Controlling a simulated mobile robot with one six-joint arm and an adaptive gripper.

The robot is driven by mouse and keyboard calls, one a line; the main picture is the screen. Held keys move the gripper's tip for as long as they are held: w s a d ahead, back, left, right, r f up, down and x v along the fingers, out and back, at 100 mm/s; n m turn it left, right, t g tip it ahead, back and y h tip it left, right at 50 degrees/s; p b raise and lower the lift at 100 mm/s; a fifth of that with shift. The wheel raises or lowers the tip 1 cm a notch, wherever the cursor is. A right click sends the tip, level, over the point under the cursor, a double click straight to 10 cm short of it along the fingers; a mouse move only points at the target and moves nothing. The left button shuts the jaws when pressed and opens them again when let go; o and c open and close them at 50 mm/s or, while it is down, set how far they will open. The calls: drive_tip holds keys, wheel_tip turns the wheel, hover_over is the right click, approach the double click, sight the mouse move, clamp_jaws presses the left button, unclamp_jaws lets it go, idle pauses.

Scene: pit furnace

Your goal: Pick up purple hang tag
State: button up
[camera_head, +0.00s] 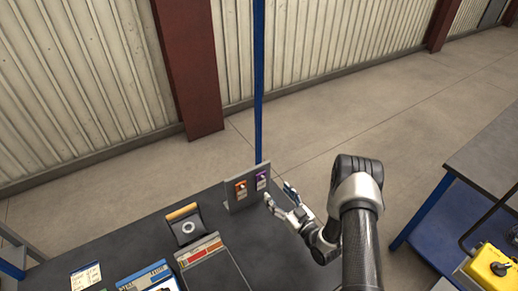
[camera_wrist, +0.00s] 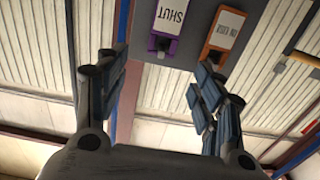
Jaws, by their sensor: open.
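The purple hang tag (camera_head: 262,181) hangs on a small grey upright board (camera_head: 233,204) near the dark table's far right corner. In the wrist view the purple tag (camera_wrist: 171,18) has a white label reading "SHUT", seen upside down, and shows ahead of the fingers. My gripper (camera_head: 279,193) is open and empty, just right of the board. Its fingers (camera_wrist: 160,70) are spread in the wrist view, with the tag beyond them and roughly between them, apart from both. An orange hang tag (camera_head: 241,188) hangs beside the purple one; it also shows in the wrist view (camera_wrist: 226,30).
The dark table (camera_head: 252,240) holds a black stand with an orange top (camera_head: 184,213), a panel with a red strip (camera_head: 205,250) and a blue-edged card (camera_head: 142,277). A blue post (camera_head: 258,80) rises behind the board. A second table (camera_head: 490,155) and a yellow box (camera_head: 490,265) are right.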

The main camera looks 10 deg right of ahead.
sight(261, 182)
drive_tip(key=b+x, duration=0.1)
drive_tip(key=x, duration=0.7)
drive_tip(key=shift+w+a+f+b, duration=0.25)
drive_tip(key=shift+a+f+b, duration=0.05)
drive_tip(key=shift+f+b, duration=0.05)
drive_tip(key=shift+c, duration=0.2)
drive_tip(key=c, duration=0.9)
